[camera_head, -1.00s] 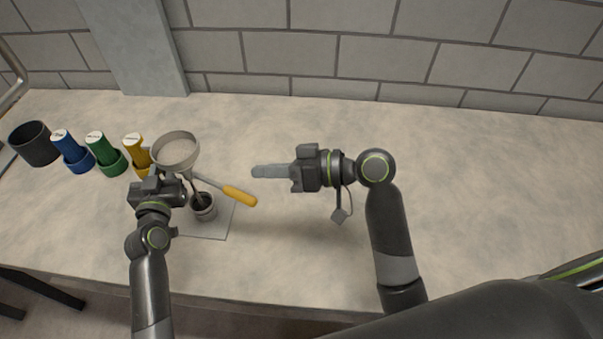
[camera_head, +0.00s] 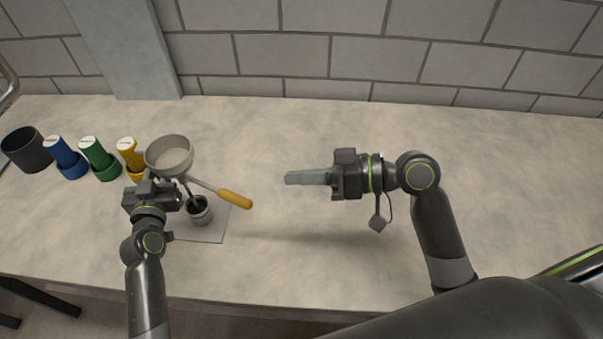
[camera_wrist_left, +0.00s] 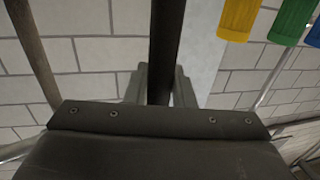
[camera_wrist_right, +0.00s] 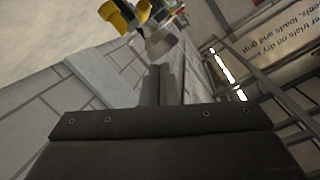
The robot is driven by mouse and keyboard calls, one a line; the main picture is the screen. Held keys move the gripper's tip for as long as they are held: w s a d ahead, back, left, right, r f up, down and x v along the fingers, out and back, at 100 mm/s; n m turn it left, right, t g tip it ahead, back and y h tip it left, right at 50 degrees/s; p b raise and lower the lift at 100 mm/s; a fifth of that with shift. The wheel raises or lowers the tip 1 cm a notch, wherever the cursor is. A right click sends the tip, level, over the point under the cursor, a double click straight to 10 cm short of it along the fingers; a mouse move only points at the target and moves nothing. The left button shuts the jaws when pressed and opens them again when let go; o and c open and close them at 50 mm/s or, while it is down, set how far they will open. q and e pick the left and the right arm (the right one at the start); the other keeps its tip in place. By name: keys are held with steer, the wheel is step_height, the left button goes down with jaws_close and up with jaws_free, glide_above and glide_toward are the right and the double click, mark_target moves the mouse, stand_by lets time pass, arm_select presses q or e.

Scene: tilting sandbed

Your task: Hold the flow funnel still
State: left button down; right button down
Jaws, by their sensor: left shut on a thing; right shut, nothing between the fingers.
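The flow funnel (camera_head: 170,157) is a pale grey bowl at the left of the head view, above a small dark cup (camera_head: 200,211) on a thin grey plate (camera_head: 207,236). My left gripper (camera_head: 178,190) is beside and just below the bowl. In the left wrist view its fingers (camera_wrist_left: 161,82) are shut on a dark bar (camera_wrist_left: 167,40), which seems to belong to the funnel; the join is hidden. My right gripper (camera_head: 291,178) is shut and empty, above the middle of the table, apart from the funnel.
A yellow handle (camera_head: 235,199) sticks out right of the funnel. Yellow (camera_head: 130,155), green (camera_head: 97,157) and blue (camera_head: 63,157) containers and a dark pot (camera_head: 27,150) stand at the left. A brick wall (camera_head: 330,55) is behind. The table's right side is clear.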

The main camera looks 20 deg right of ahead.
steer(key=w+d+f+m+g, duration=0.1)
steer(key=w+f+m+g, duration=0.1)
steer(key=w+f+g, duration=0.15)
steer(key=m+g+y, duration=0.2)
steer(key=m+g, duration=0.1)
glide_toward(219, 191)
steer(key=w, duration=0.2)
steer(key=s+a, duration=0.1)
steer(key=s+a+f, duration=0.1)
steer(key=s+a, duration=0.1)
steer(key=shift+s, duration=0.1)
stand_by(0.6)
steer(key=shift+f, duration=0.1)
